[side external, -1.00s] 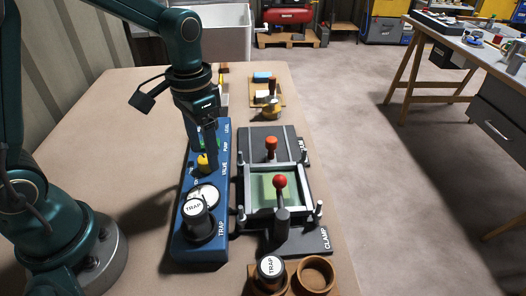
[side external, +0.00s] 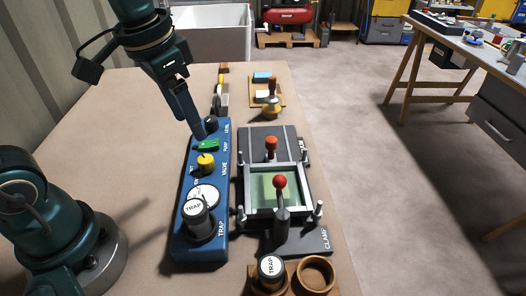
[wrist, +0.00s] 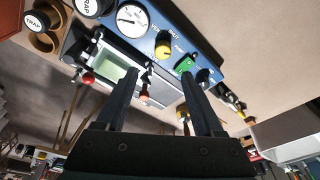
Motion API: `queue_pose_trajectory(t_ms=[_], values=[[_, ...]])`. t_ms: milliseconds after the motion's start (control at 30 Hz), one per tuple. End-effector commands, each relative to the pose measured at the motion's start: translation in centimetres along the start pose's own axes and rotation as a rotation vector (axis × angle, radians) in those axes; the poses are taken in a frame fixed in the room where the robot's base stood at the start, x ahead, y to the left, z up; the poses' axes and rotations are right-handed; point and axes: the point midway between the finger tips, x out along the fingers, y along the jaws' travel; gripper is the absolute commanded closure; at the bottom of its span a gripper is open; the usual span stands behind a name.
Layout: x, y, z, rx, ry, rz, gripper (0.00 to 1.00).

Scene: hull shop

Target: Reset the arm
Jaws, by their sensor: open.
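My gripper (side external: 199,134) hangs tilted above the far part of the blue control panel (side external: 180,228). In the wrist view my gripper (wrist: 162,72) has its two dark fingers spread apart with nothing between them. The panel carries a yellow valve knob (side external: 206,163), a green pump switch (side external: 207,145), a black level knob (side external: 211,122), a white gauge (side external: 210,193) and a jar with a TRAP lid (side external: 195,210). The fingertips appear close to the pump switch in the side view, but I cannot tell the height between them.
A clamp frame (side external: 243,190) with red-knobbed handles (side external: 280,182) stands right of the panel. A second TRAP jar (side external: 270,268) and an empty round wooden holder (side external: 315,272) are at the front. Small tools lie on a tray (side external: 277,100) behind. The tabletop left of the panel (side external: 150,140) is clear.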

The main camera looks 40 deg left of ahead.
Motion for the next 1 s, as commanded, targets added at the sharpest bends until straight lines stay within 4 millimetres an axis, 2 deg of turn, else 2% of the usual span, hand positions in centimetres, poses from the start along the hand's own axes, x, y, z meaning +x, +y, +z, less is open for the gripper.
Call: queue_pose_trajectory(t_ms=[33,200,367,500,633,1000], values=[[-1.0,0.2,0.7,-0.005,0.043,-0.006,0.31],[-2.6,0.9,3.3,-0.036,0.162,-0.020,0.31],[-2.9,1.5,5.6,-0.075,0.249,-0.023,0.31],[-2.2,1.8,7.0,-0.109,0.283,-0.020,0.31],[-1.4,1.9,7.7,-0.138,0.271,-0.015,0.31],[-1.4,1.9,7.5,-0.151,0.277,-0.014,0.31]])
